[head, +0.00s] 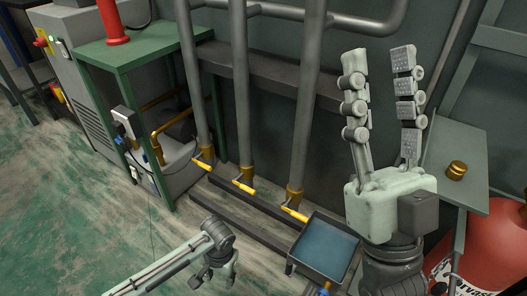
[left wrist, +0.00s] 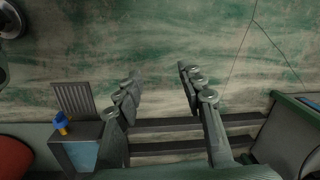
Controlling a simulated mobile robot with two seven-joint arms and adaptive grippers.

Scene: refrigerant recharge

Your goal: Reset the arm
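My right gripper (head: 384,55) stands upright at the right of the head view, its two fingers pointing up and spread apart with nothing between them. My left gripper (head: 213,277) is low in the head view, at the end of the arm from the left, above the floor and left of the tray. In the left wrist view its fingers (left wrist: 158,75) are spread apart and empty, with the green floor behind them. No object is in either hand.
A dark tray with a blue inside (head: 324,249) sits beside my right arm. Pipes with yellow-handled valves (head: 243,187) line the wall. A green table (head: 139,54) stands left. A brass fitting (head: 457,170) lies on a shelf above a red cylinder (head: 490,247). The left floor is open.

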